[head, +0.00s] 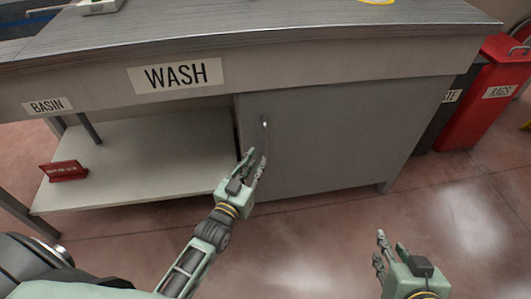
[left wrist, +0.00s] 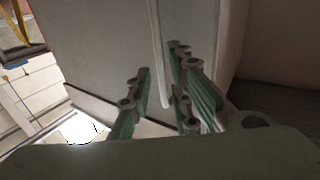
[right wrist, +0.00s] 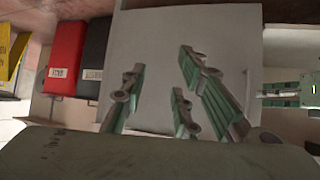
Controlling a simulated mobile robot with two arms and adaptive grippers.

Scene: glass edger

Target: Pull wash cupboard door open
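The wash cupboard door (head: 320,145) is a grey panel below the WASH sign (head: 175,75), and it looks closed. Its slim upright handle (head: 265,135) is near the door's left edge. My left gripper (head: 250,170) is at the lower part of the handle. In the left wrist view, the handle (left wrist: 158,55) runs down between the spread fingers (left wrist: 158,90), with a gap on the left; contact on the right is unclear.
The grey worktop (head: 260,30) overhangs the cupboard. An open shelf (head: 150,160) on the left holds a small red sign (head: 63,172). A red RAGS bin (head: 485,105) and a dark bin (head: 440,115) stand right of the cupboard. The floor (head: 320,240) before the door is otherwise clear.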

